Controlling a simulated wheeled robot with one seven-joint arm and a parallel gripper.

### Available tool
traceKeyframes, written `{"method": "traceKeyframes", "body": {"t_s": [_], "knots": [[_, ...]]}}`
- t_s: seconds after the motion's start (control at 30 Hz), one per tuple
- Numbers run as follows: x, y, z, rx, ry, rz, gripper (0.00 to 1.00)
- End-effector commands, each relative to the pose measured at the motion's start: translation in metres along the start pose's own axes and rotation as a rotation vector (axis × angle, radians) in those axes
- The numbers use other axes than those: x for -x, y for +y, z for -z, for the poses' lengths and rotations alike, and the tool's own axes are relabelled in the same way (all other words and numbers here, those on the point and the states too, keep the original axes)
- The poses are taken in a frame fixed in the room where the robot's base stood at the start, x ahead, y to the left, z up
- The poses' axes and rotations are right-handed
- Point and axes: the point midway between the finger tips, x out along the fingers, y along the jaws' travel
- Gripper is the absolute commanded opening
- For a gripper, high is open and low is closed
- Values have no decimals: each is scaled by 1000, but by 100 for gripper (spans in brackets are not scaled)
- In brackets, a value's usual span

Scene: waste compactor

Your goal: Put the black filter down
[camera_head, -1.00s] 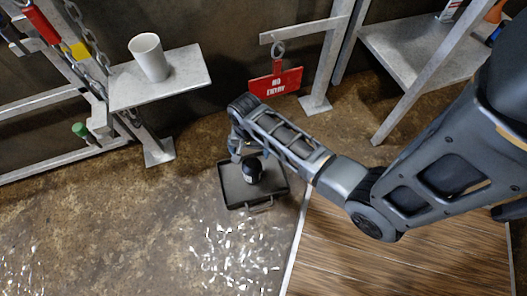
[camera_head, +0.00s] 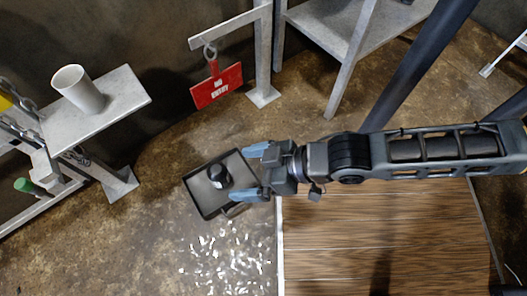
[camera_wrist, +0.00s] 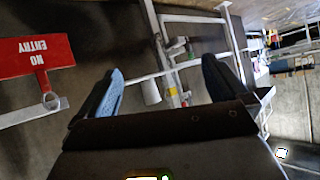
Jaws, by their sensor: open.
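The black filter (camera_head: 219,175) stands in a dark shallow tray (camera_head: 209,205) with a handle, on the wet brown floor in the head view. My gripper (camera_head: 256,171) is open and empty, just to the right of the tray, its blue-padded fingers spread and pointing left. In the head view the filter lies to the left of the fingertips, apart from them. In the wrist view my open fingers (camera_wrist: 160,85) frame the wall side of the room, and I cannot see the filter or the tray there.
A white cup (camera_head: 78,90) stands on a grey metal shelf (camera_head: 125,92) at the left. A red NO ENTRY sign (camera_head: 217,86) hangs from a grey post behind the tray. A wooden platform (camera_head: 390,235) lies at the right. The floor left of the tray is clear.

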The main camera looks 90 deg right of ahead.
Motion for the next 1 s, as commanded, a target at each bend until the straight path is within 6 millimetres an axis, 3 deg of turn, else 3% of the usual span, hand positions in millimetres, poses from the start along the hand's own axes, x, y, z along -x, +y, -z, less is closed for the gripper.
{"method": "traceKeyframes", "body": {"t_s": [0.03, 0.1, 0.3, 0.43, 0.77, 1.0], "knots": [[24, -10, 15, 43, 47, 33, 100], [49, -22, 38, 96, 120, 67, 100], [95, -42, 84, 183, 259, 117, 100], [104, -45, 93, 198, 288, 125, 100], [105, -45, 96, 198, 290, 124, 100], [124, -50, 126, 197, 289, 124, 100]]}}
